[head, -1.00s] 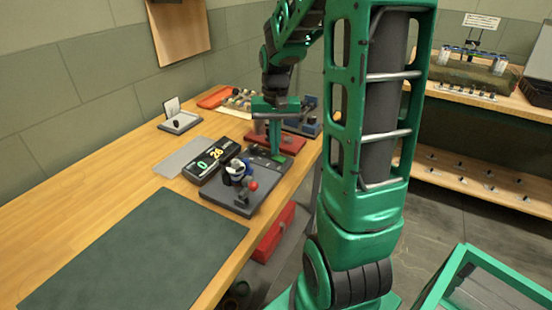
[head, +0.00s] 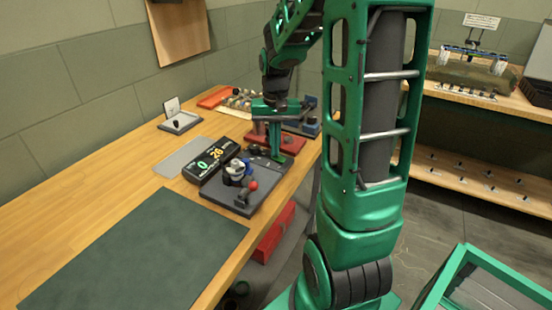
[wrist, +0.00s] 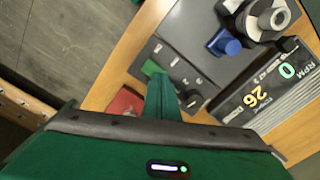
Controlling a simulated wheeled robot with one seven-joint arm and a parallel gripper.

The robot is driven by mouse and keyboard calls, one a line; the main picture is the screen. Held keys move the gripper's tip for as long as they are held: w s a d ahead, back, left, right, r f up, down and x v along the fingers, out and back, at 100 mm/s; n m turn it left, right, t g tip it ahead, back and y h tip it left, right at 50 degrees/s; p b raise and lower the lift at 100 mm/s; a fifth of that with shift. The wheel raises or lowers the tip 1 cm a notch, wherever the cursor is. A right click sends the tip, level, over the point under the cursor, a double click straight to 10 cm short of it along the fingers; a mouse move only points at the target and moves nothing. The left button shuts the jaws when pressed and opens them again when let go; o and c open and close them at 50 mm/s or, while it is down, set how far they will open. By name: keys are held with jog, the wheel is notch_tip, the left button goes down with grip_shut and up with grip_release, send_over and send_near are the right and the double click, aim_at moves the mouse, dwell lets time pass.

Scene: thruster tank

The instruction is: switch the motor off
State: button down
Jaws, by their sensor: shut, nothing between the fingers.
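The motor rig stands on a dark grey plate (head: 222,197) at the table's right edge. The plate's end near my gripper has small pale toggles or marks and a black round knob (wrist: 190,98); which one is the motor switch I cannot tell. My gripper (head: 278,157) is shut and empty, pointing down at this end of the plate. Its green fingers (wrist: 162,92) hide part of the panel. Contact is unclear.
A black display (head: 211,160), labelled RPM in the wrist view, reads 0 and 26 beside the plate. A red tray (head: 290,143) and blue-grey device lie behind my gripper. A dark mat (head: 135,250) and clear wood lie at the near left.

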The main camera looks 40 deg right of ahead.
jog(key=shift+f, duration=0.3)
notch_tip(320, 180, up, 7)
dwell(1.1)
dwell(0.4)
jog(key=s+a+f, duration=0.1)
jog(key=s+a, duration=0.2)
jog(key=s, duration=0.8)
jog(key=s+a+f+n, duration=0.1)
jog(key=s+a, duration=0.2)
jog(key=s, duration=0.8)
jog(key=shift+a+n, duration=0.15)
jog(key=shift+n, duration=0.15)
jog(key=shift+w, duration=0.1)
jog(key=shift+w+f, duration=0.3)
jog(key=shift+w, duration=0.3)
